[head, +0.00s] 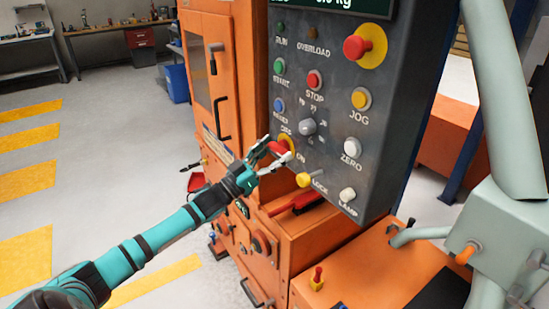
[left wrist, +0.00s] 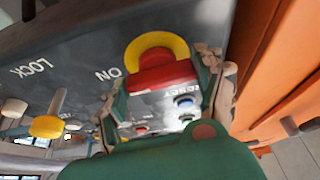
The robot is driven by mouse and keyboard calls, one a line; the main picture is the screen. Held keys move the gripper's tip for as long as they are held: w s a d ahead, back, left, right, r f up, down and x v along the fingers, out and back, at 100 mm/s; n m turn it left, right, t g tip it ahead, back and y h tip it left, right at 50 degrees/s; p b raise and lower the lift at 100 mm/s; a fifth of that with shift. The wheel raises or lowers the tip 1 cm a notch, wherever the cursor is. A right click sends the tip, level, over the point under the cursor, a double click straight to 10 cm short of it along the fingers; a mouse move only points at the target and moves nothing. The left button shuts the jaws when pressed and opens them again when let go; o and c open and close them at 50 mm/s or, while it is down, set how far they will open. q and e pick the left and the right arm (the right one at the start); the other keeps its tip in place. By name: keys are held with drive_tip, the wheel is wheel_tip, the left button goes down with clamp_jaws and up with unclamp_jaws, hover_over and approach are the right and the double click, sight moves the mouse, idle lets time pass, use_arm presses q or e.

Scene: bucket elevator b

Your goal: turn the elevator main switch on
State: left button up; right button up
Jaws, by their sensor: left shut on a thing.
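The main switch (head: 277,148) is a red handle on a yellow ring, low on the left part of the dark control panel (head: 335,95). The labels ON and OFF are beside it. In the left wrist view the red handle (left wrist: 160,76) lies between my fingers, with the yellow ring (left wrist: 158,44) behind it. My left gripper (head: 280,152) is shut on this handle, one finger on each side. The gripper partly hides the switch in the head view, and I cannot tell its exact turn angle. My right gripper is not in view.
A yellow LOCK knob (head: 304,180) sticks out just right of my gripper, with a white LAMP knob (head: 347,195) beyond. A grey selector knob (head: 308,127) is close above. An orange cabinet (head: 212,80) stands left; pale green tubes (head: 505,95) are right. The floor at left is clear.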

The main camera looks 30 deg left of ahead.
use_arm(q)
drive_tip(key=shift+f+m+h, duration=0.15)
drive_tip(key=shift+m+h, duration=0.25)
drive_tip(key=shift+m, duration=0.1)
drive_tip(key=o, duration=1.2)
drive_tip(key=shift+c, duration=0.2)
drive_tip(key=v, duration=1.2)
drive_tip(key=shift+r, duration=0.25)
